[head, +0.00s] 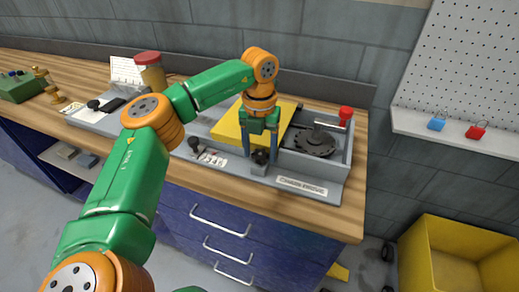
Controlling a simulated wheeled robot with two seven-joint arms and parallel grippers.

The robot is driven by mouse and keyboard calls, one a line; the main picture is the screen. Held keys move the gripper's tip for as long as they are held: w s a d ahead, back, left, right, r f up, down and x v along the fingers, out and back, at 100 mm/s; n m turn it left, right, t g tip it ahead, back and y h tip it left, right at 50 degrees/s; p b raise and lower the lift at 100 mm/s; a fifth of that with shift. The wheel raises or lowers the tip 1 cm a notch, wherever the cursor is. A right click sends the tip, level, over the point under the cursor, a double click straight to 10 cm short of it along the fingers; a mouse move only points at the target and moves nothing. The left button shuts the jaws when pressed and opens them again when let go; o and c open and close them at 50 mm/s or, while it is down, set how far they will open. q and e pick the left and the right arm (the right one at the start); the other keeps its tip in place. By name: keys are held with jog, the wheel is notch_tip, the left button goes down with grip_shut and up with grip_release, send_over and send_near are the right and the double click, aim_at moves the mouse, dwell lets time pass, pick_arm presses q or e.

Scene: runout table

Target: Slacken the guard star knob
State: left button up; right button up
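A dark star-shaped knob (261,157) sits on a small grey block at the front of the grey machine tray, by the yellow guard (228,128). My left gripper (260,152) points down directly above this knob. Its two blue fingers are apart, one to each side of the knob, near its height. I cannot tell whether they touch it. The guard is partly hidden behind my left arm and gripper. My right gripper is not in view.
A toothed dark disc (314,143) and a red-knobbed lever (345,115) are in the tray's right part. Another dark knob (194,144) is at the left. A red-lidded jar (151,74) stands behind. Padlocks (475,131) lie on the right shelf; a yellow bin (455,255) is below.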

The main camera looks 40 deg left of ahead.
aim_at(259, 155)
pick_arm(q)
notch_tip(259, 155, up, 7)
jog(key=shift+r, duration=0.1)
dwell(0.4)
